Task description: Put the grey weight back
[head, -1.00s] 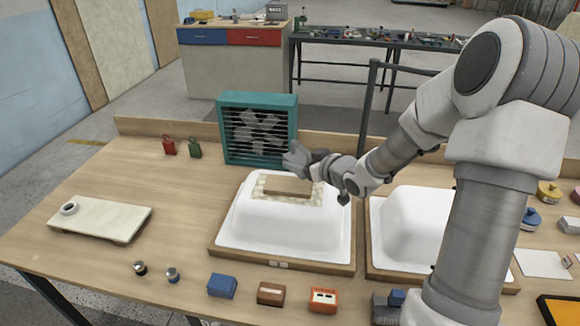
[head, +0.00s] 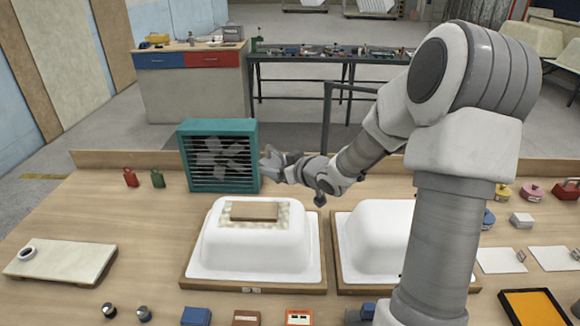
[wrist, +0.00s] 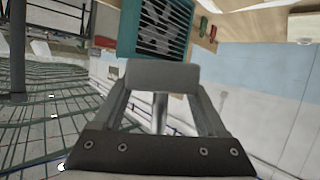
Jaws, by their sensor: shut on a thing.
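My gripper (head: 272,160) is in the air in front of the right edge of the teal fan, above and behind the left white tub shell (head: 215,262). In the wrist view its two fingers (wrist: 162,100) close on a grey block, which I take to be the grey weight (wrist: 162,74). The weight is small and hard to tell from the gripper in the head view. A red weight (head: 130,178) and a green weight (head: 157,178) stand on the bench left of the fan.
The teal fan (head: 218,157) stands close to my gripper. A brown block (head: 254,211) lies on a patch atop the left shell. A second white shell (head: 375,245) is to the right. A pale board (head: 62,262) lies at left. Bare bench (head: 140,220) surrounds the red and green weights.

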